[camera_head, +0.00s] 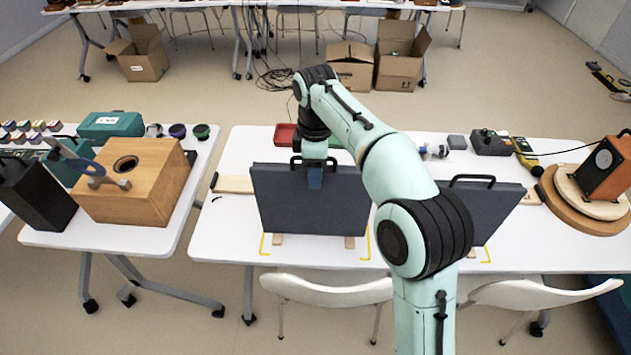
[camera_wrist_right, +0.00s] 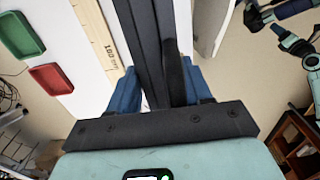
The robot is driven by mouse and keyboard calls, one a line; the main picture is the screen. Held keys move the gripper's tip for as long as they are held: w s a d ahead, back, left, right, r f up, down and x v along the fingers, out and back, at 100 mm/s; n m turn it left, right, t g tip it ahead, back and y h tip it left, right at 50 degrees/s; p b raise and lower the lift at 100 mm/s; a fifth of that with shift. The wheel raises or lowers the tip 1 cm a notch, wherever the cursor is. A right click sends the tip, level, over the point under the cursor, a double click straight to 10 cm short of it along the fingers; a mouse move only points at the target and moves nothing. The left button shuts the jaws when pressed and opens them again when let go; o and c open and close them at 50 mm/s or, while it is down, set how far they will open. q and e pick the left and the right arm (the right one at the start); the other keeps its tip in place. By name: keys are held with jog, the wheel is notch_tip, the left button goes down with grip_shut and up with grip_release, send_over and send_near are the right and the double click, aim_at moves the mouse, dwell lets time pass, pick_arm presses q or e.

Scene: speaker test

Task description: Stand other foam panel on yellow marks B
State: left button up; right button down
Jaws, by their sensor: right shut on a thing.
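A dark grey foam panel (camera_head: 311,205) is upright at the table's left, its wooden feet (camera_head: 350,242) between yellow corner marks (camera_head: 264,245). I cannot tell whether the feet touch the table. My right gripper (camera_head: 315,178) is shut on this panel's top, by its black handle. In the right wrist view the panel's edge (camera_wrist_right: 143,40) runs between the blue fingers (camera_wrist_right: 160,90). A second foam panel (camera_head: 501,205) stands to the right, partly hidden by my right arm, with a yellow mark (camera_head: 486,256) at its base. I see no letters on the marks. My left gripper is not visible.
A wooden ruler board (camera_head: 234,184) lies behind the left panel. A red tray (camera_head: 285,134) is at the back edge. An orange speaker (camera_head: 606,168) stands on a round turntable at right. A wooden box (camera_head: 135,190) is on the left table. White chairs (camera_head: 330,291) stand in front.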

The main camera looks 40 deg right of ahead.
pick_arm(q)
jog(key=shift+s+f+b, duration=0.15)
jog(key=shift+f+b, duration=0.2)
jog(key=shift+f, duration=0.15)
pick_arm(e)
jog(key=shift+f, duration=1.75)
jog(key=shift+c, duration=2.4)
grip_release()
notch_tip(320, 180, up, 12)
jog(key=p, duration=0.4)
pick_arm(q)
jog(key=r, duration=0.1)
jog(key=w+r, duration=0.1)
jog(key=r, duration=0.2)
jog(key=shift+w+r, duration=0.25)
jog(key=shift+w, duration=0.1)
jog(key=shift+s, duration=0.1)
